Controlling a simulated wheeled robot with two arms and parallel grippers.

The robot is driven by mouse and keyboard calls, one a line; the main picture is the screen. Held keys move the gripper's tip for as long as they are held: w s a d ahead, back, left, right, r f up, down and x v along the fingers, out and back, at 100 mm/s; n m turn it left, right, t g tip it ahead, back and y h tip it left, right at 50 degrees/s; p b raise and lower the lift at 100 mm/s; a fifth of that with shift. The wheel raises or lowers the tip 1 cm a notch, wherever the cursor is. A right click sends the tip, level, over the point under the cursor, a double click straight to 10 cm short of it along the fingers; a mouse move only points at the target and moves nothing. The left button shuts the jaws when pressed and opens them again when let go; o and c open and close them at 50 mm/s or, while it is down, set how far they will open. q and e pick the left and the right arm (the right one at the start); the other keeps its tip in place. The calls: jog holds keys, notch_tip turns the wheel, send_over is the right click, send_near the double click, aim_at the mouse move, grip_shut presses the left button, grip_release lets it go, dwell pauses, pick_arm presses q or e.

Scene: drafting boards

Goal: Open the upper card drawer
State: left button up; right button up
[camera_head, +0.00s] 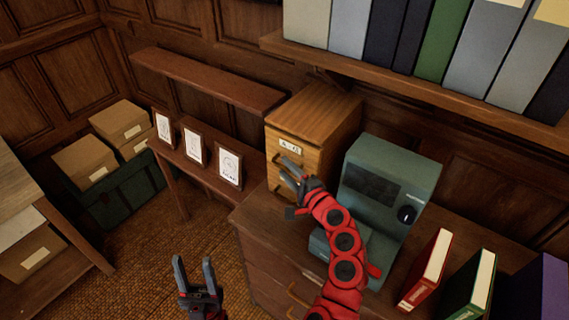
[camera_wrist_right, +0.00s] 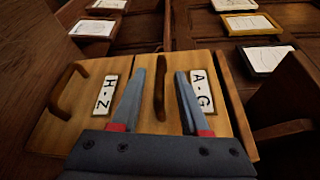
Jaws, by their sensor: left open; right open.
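The wooden card cabinet (camera_head: 325,110) stands on a dark wooden chest, with two drawer fronts. In the right wrist view the upper card drawer (camera_wrist_right: 222,110) has an A-G label and a curved handle (camera_wrist_right: 160,103). The lower drawer (camera_wrist_right: 50,118) has an H-Z label and its own handle. Both drawers look closed. My right gripper (camera_head: 289,169) is open in front of the cabinet; in the wrist view its fingers (camera_wrist_right: 160,75) lie on either side of the upper handle. Whether they touch it I cannot tell. My left gripper (camera_head: 194,270) is open and empty, low above the floor.
A green-grey machine (camera_head: 385,180) stands close right of the cabinet, partly behind my right arm. Red (camera_head: 427,270) and green (camera_head: 471,287) books stand on the chest's right part. Framed cards (camera_head: 229,168) stand on a low shelf at left. A folder shelf (camera_head: 430,90) overhangs behind.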

jog(key=shift+w+a, duration=0.35)
jog(key=shift+w, duration=0.3)
grip_shut()
dwell(1.1)
